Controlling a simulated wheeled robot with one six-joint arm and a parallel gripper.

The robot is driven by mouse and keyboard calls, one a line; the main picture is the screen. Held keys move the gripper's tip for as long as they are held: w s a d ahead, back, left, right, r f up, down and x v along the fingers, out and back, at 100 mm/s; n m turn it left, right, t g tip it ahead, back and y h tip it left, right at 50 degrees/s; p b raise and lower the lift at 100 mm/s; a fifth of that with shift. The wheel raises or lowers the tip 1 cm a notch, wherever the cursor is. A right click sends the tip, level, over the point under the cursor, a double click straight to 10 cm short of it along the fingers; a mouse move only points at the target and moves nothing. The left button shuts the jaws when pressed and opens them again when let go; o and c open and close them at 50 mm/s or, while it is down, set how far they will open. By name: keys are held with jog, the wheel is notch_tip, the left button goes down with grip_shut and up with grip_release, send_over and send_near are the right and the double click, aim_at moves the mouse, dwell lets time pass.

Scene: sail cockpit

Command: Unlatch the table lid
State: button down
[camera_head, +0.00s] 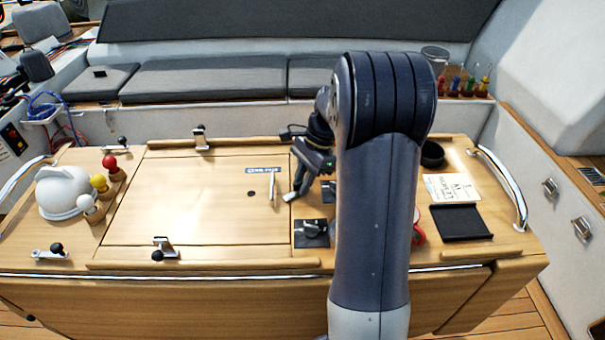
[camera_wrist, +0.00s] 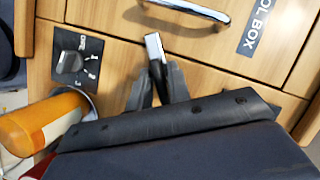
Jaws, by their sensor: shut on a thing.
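The wooden table lid (camera_head: 190,195) lies flat and closed in the tabletop, with a chrome handle (camera_head: 272,186) near its right side. The handle also shows at the top of the wrist view (camera_wrist: 188,10). My gripper (camera_head: 296,192) is low over the lid's right edge. In the wrist view its dark fingers (camera_wrist: 158,80) are shut on a small latch lever (camera_wrist: 153,45) with a silver end and a dark part. The silver end points toward the handle and lies across the lid's seam. The fingers hide the rest of the latch.
A rotary switch panel (camera_wrist: 75,65) and an orange cylinder (camera_wrist: 42,122) are beside my gripper. Metal levers with black knobs (camera_head: 200,138) (camera_head: 163,249) stand behind and in front of the lid. A white dome (camera_head: 63,190) and colored knobs (camera_head: 99,183) are at left.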

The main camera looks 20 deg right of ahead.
jog(key=n+g+p, duration=0.1)
jog(key=n, duration=0.2)
jog(key=n+g+h+p, duration=0.1)
jog(key=n, duration=0.1)
jog(key=shift+r+n+p, duration=0.1)
jog(key=shift+n+p, duration=0.2)
jog(key=shift+n, duration=0.1)
jog(key=n+h, duration=0.1)
jog(key=n, duration=0.1)
jog(key=n+g+p, duration=0.1)
jog(key=n, duration=0.2)
jog(key=shift+n+h, duration=0.3)
jog(key=shift+h, duration=0.1)
jog(key=c, duration=1.5)
grip_release()
jog(key=shift+o, duration=0.2)
jog(key=v, duration=1)
jog(key=shift+w+r+b, duration=0.25)
jog(key=shift+w+b, duration=0.05)
jog(key=shift+b, duration=0.15)
